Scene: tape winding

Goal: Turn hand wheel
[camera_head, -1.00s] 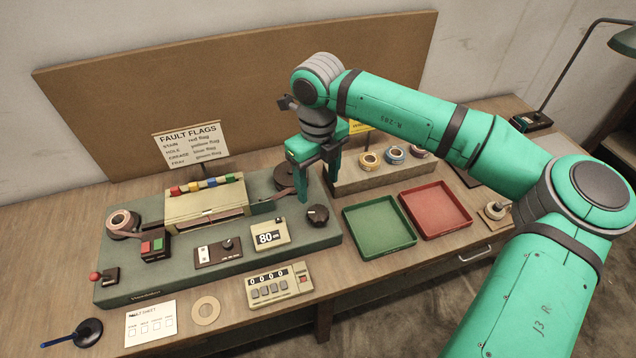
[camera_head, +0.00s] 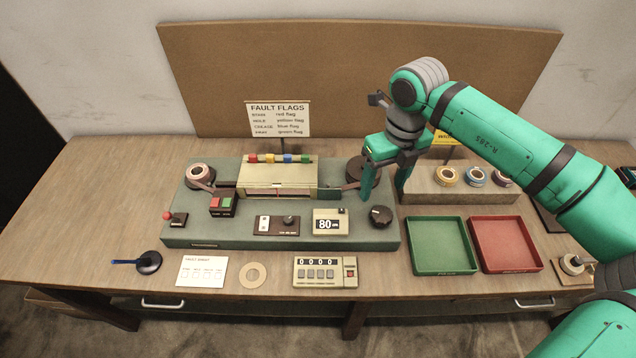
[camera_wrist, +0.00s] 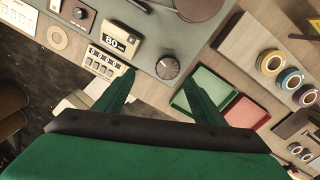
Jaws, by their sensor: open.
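The hand wheel seems to be the dark round knob (camera_head: 380,216) at the right front corner of the green winding machine (camera_head: 190,232). It also shows in the wrist view (camera_wrist: 168,67), ahead of the fingers and between their lines. My gripper (camera_head: 384,190) is open and empty, pointing down above the right end of the machine, behind the knob in the head view. Its two green fingers (camera_wrist: 163,95) stand apart in the wrist view. It appears not to touch the knob. A dark reel (camera_head: 361,170) is partly hidden behind my gripper.
A display reading 80 (camera_head: 329,222) stands left of the knob. A counter (camera_head: 325,271) lies in front. A green tray (camera_head: 441,247) and a red tray (camera_head: 505,245) are to the right. A wooden rack (camera_head: 440,193) with tape rolls stands behind them. A panel (camera_head: 360,60) closes the back.

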